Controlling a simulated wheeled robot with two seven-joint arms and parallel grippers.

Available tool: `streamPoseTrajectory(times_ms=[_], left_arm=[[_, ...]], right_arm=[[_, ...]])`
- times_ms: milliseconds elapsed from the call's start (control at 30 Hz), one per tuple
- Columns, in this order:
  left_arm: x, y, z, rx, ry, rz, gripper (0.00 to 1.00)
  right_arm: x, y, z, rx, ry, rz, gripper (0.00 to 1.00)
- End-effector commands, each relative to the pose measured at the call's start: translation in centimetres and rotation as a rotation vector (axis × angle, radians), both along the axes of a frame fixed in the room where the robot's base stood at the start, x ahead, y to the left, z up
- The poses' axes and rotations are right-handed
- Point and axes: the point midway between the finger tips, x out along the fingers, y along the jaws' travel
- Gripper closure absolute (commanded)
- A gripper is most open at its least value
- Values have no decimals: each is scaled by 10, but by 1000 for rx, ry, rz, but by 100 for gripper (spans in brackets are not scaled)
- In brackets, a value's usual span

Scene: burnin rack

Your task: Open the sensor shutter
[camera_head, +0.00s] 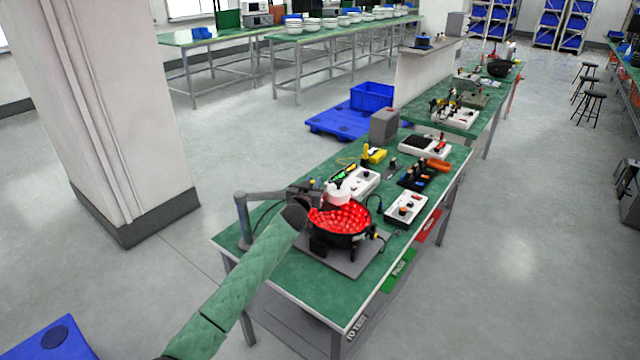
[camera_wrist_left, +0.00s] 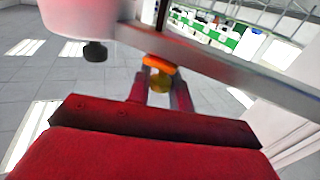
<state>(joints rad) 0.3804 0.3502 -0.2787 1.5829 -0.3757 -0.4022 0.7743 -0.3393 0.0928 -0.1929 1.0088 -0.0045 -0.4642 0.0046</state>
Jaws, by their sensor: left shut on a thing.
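My left gripper (camera_wrist_left: 159,88) shows in the left wrist view as two red fingers beyond a broad red body. They are shut on a small yellow-orange knob (camera_wrist_left: 158,74), which sits just below a grey bar (camera_wrist_left: 220,62). A pale rounded housing (camera_wrist_left: 80,16) with a black knob under it is at the upper left. In the head view my left arm (camera_head: 245,280) in its green sleeve reaches the bench's near end, beside a grey stand (camera_head: 242,215) with a horizontal arm. The fingertips and the knob are hard to make out there. My right gripper is not seen.
The green bench (camera_head: 285,275) carries a white control box (camera_head: 406,209), a black switch block (camera_head: 417,175), a yellow tool (camera_head: 374,155) and a grey box (camera_head: 384,126). A wide pillar (camera_head: 120,110) rises at the left.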

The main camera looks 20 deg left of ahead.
Motion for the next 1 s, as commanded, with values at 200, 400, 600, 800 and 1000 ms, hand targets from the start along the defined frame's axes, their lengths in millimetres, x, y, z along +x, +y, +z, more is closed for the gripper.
streamPoseTrajectory(times_ms=[200, 400, 600, 800, 1000], left_arm=[[-14, 31, -1, 1, 1, 1, 100], [-14, 33, 0, 0, 0, 0, 100], [-14, 33, 0, 1, 0, 0, 61], [-14, 33, 0, 1, 0, 0, 61], [-20, 33, -2, 1, -1, 0, 61]], right_arm=[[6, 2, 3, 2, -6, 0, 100], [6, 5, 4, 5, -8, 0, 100], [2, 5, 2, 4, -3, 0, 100], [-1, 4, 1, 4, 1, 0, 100], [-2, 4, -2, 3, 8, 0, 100]])
